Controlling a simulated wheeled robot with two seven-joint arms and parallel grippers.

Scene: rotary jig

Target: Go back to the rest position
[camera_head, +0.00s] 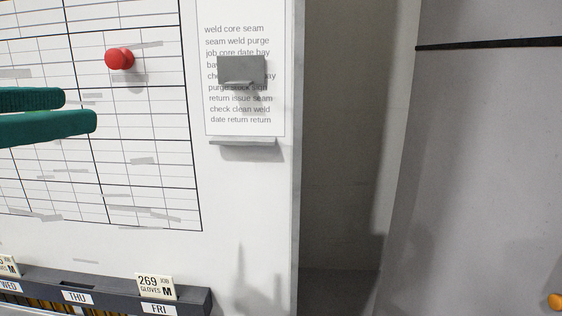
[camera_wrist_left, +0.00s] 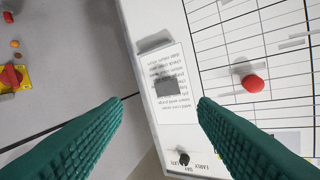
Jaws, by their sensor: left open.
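My left gripper (camera_head: 80,109) reaches in from the left edge in the head view, in front of the white gridded board (camera_head: 155,185). Its two green fingers are apart with nothing seen between them. In the left wrist view the ribbed fingers (camera_wrist_left: 160,98) are spread wide, with the board's edge and the grey surface behind the gap. A red knob (camera_head: 120,58) sits on the board up and to the right of the fingertips; it also shows in the left wrist view (camera_wrist_left: 254,84), apart from the fingers. My right gripper is in neither view.
A printed sheet (camera_head: 245,125) with a grey clip (camera_head: 240,70) hangs beside the grid, above a small ledge (camera_head: 243,142). A dark day-labelled rack (camera_head: 110,297) holds cards (camera_head: 155,286) below. A yellow piece (camera_wrist_left: 15,78) lies on the grey surface in the left wrist view.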

